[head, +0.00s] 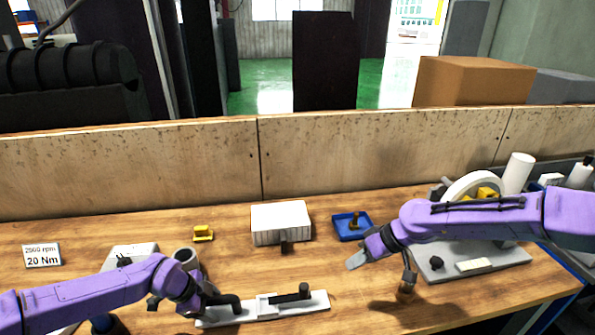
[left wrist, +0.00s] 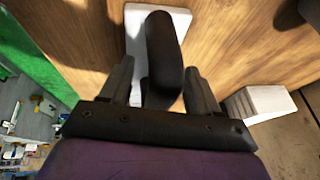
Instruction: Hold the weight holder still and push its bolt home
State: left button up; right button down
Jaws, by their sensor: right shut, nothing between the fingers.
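A pale flat holder (head: 250,313), which I take to be the weight holder, lies at the front of the table. A thick black bar (head: 225,300) rises at its left end, and a black bolt-like piece (head: 303,290) with a small knob lies along its right part. My left gripper (head: 207,300) is at the left end. In the left wrist view its fingers (left wrist: 160,85) stand apart on either side of the black bar (left wrist: 163,50), with a gap visible on the left side. My right gripper (head: 358,260) is shut and empty, above the table, right of and behind the holder.
A white ribbed box (head: 280,223), a yellow block (head: 203,233) and a blue tray (head: 345,236) stand behind the holder. A grey machine base (head: 470,265) is at the right, a sign (head: 41,254) at the left. A wooden panel (head: 330,155) closes the back.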

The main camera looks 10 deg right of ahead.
pick_arm(q)
jog(key=v, duration=1.2)
jog(key=shift+w+d, duration=0.1)
